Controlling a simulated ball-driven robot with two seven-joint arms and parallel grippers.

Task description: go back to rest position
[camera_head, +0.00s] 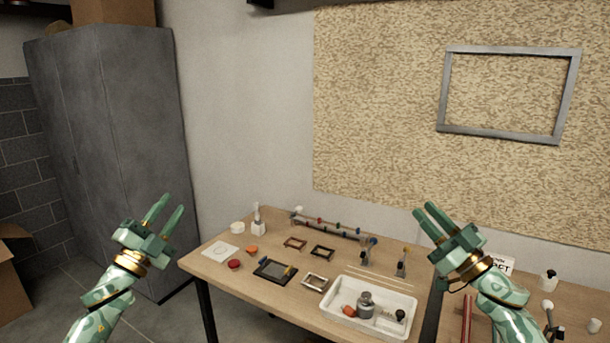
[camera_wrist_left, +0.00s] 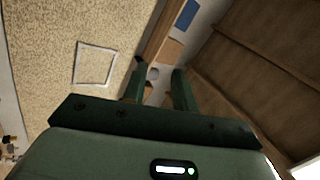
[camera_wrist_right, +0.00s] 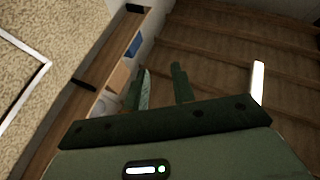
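My left gripper (camera_head: 164,212) is raised at the left of the head view, in front of the grey cabinet and left of the table. Its fingers point up, stand apart and hold nothing. In the left wrist view the same fingers (camera_wrist_left: 160,80) show a gap with nothing between them. My right gripper (camera_head: 428,217) is raised over the right end of the table, fingers up and a little to the left. Its fingers (camera_wrist_right: 160,82) stand apart and empty in the right wrist view. Neither gripper touches anything.
A wooden table (camera_head: 219,275) holds a white tray (camera_head: 343,325) with several items, small frames, a dark plate (camera_head: 274,271) and a rail (camera_head: 330,228) with coloured pieces. A second surface (camera_head: 570,302) stands at right. A grey cabinet (camera_head: 110,150) is behind left. A grey frame (camera_head: 447,90) hangs on the wall.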

